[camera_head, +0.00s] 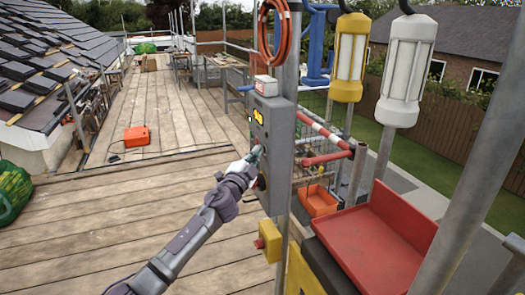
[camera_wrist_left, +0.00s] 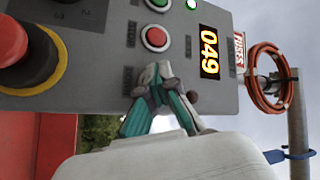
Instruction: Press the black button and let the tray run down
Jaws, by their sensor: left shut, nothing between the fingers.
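The grey control box (camera_head: 282,135) stands on a post in the middle of the head view. Its panel (camera_wrist_left: 105,60) fills the upper left of the wrist view, with a lit display (camera_wrist_left: 209,52) reading 049 sideways, a red button (camera_wrist_left: 155,38) and a green button (camera_wrist_left: 158,3). I cannot make out a black button; my fingers cover part of the panel. My left gripper (camera_head: 257,153) is shut and empty, its tips at the panel face beside the red button; contact is unclear. A red tray (camera_head: 365,240) sits at the right. My right gripper is not in view.
A large red knob on a yellow ring (camera_wrist_left: 45,62) sits on the panel near my fingers. A yellow box (camera_head: 270,240) is below the control box. Lamps (camera_head: 406,70) hang at the right. The plank deck (camera_head: 150,190) is mostly clear around an orange case (camera_head: 136,136).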

